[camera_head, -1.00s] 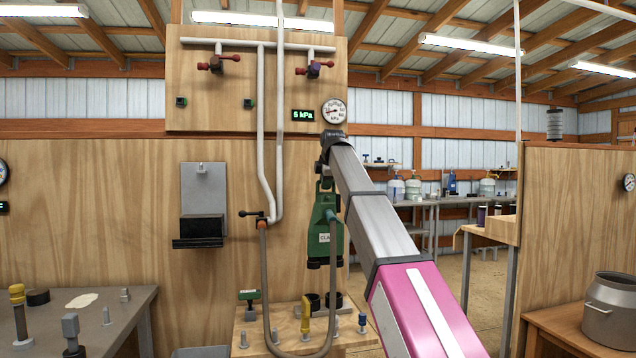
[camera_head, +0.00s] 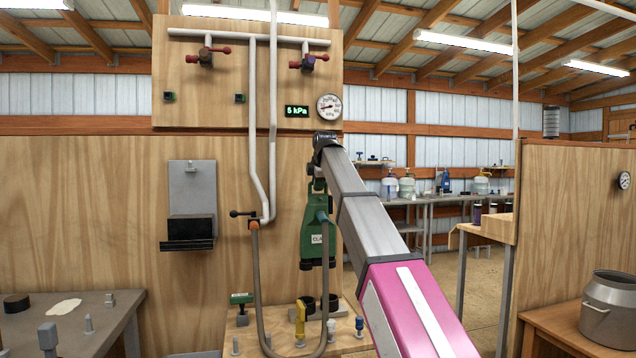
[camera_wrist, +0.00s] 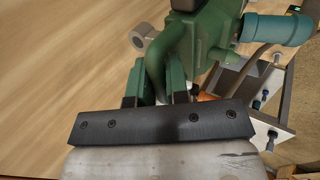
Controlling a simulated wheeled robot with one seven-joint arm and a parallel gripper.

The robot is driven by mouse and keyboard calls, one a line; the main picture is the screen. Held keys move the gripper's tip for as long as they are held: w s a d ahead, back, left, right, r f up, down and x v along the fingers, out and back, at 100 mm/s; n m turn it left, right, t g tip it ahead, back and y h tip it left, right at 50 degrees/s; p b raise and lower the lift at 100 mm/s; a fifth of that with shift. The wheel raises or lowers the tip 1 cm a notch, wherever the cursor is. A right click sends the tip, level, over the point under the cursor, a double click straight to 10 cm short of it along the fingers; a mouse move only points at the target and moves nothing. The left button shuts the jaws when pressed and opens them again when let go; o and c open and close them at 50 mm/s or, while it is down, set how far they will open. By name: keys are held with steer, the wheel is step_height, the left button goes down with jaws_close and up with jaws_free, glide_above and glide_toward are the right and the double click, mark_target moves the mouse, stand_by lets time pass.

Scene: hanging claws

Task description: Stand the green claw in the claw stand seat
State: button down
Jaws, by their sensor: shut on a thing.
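The green claw (camera_head: 314,240) hangs upright from my gripper (camera_head: 318,182), in front of the plywood wall and above the small wooden bench. It has a white label and dark feet at its bottom. A brown hose loops from it to the pipe valve. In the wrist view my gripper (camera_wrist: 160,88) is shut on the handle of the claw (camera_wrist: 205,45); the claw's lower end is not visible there. Two black cups (camera_head: 308,301) stand on the bench below the claw, apart from it. They may be the claw stand seat, but I cannot tell for sure.
The bench (camera_head: 285,345) also holds a yellow-handled tool (camera_head: 300,322), a green-topped tool (camera_head: 241,298) and several pegs. The hose (camera_head: 262,300) hangs down in front of it. A grey table (camera_head: 65,325) is at left, and a metal pot (camera_head: 608,305) stands at right.

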mark_target(319, 225)
steer(key=shift+f, duration=8.2)
steer(key=c, duration=1)
jaws_free()
steer(key=shift+c, duration=0.2)
